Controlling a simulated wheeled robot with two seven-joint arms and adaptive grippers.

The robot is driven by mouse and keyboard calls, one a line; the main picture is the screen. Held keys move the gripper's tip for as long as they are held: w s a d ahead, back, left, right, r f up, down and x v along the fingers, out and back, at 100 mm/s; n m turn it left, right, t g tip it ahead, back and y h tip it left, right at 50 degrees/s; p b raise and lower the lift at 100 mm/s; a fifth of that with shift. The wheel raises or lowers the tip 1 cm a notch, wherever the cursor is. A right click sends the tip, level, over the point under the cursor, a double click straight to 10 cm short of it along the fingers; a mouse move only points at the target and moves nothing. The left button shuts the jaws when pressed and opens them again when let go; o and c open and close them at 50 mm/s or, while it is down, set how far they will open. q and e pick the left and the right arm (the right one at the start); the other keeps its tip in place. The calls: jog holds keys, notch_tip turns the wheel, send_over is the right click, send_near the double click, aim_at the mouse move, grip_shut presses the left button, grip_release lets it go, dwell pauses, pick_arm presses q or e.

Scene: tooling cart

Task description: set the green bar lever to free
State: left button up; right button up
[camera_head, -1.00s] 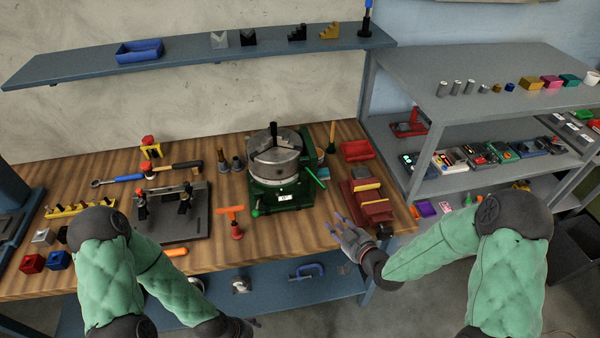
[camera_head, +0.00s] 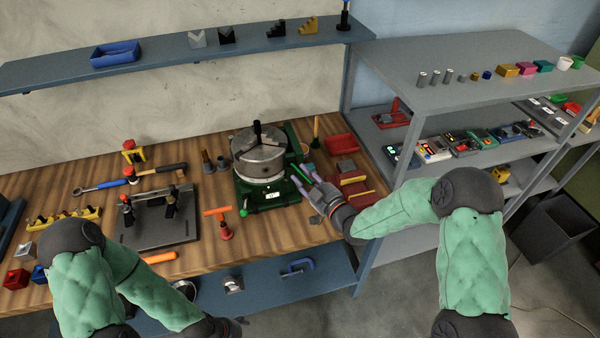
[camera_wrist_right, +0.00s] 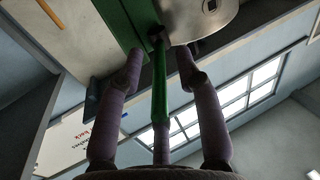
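The green bar lever (camera_head: 301,173) sticks out from the right side of the green rotary table base (camera_head: 277,195), which carries a round grey chuck (camera_head: 258,160). My right gripper (camera_head: 303,181) is at the lever's outer end. In the right wrist view the lever (camera_wrist_right: 160,80) runs between the spread purple fingers (camera_wrist_right: 158,95), with visible gaps on both sides. The gripper is open. The lever's near end is partly hidden by a finger. My left gripper (camera_head: 240,320) is at the bottom edge, mostly out of the picture, and its fingers cannot be read.
A red vise-like block with a yellow strip (camera_head: 353,181) and a red tray (camera_head: 341,144) stand close to the right gripper. A grey shelf unit (camera_head: 408,165) stands to the right.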

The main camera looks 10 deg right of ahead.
jog(key=shift+x, duration=1.1)
grip_shut()
